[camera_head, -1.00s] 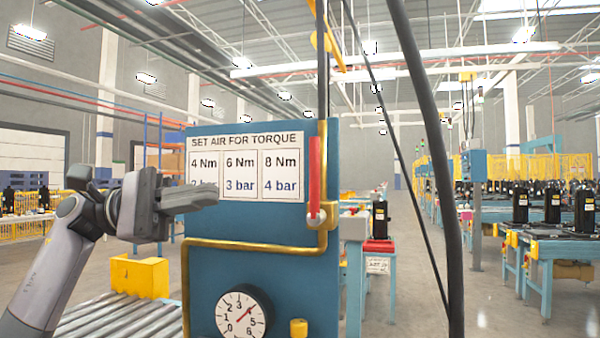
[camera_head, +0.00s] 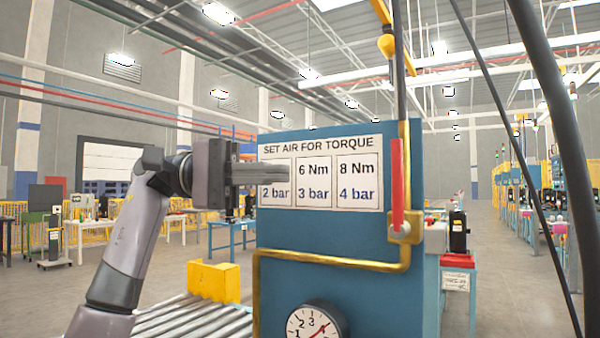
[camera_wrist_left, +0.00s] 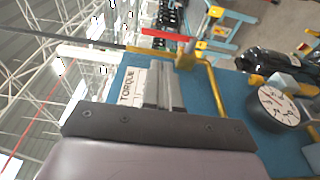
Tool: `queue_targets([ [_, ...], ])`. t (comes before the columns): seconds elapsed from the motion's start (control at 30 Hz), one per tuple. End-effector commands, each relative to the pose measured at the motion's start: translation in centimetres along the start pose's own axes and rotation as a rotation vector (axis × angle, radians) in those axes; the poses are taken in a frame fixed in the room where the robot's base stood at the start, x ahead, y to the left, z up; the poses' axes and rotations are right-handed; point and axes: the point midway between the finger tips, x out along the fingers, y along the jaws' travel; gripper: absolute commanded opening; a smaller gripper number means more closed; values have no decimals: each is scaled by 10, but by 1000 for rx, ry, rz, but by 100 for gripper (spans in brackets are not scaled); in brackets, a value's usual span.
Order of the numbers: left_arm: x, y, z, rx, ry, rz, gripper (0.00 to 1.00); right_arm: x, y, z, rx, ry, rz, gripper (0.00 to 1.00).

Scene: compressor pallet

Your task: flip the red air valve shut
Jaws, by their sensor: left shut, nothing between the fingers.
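The red air valve handle (camera_head: 397,182) stands upright along the brass pipe at the right edge of the blue panel (camera_head: 330,235). It also shows in the left wrist view (camera_wrist_left: 160,34), beyond the fingertips. My left gripper (camera_head: 286,180) is shut and empty, in front of the panel's torque sign (camera_head: 318,183) and left of the handle, with a clear gap between. In the left wrist view the closed fingers (camera_wrist_left: 166,82) point toward the valve. The gauge (camera_head: 316,322) is partly cut off at the bottom of the head view. My right gripper is not in view.
A brass pipe (camera_head: 330,262) runs across the panel and up to the valve. A yellow block (camera_head: 213,281) and a roller conveyor (camera_head: 190,318) lie left of the panel. Dark hoses (camera_head: 548,110) hang at the right. Open floor and work tables lie behind.

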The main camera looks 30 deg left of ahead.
Motion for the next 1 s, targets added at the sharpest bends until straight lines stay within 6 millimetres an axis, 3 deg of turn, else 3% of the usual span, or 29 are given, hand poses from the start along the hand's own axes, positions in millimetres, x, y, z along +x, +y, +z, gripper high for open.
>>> queue_targets([
  [0.3, 69, 1, 1, 1, -6, -1, 0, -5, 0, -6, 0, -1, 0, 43],
  [0.5, 104, 1, 1, 0, -4, 0, 0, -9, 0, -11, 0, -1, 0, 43],
  [0.7, 121, 0, 0, 1, -1, -1, 0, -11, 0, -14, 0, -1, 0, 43],
  [1.0, 124, 0, 0, 0, -1, 0, 0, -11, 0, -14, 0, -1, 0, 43],
])
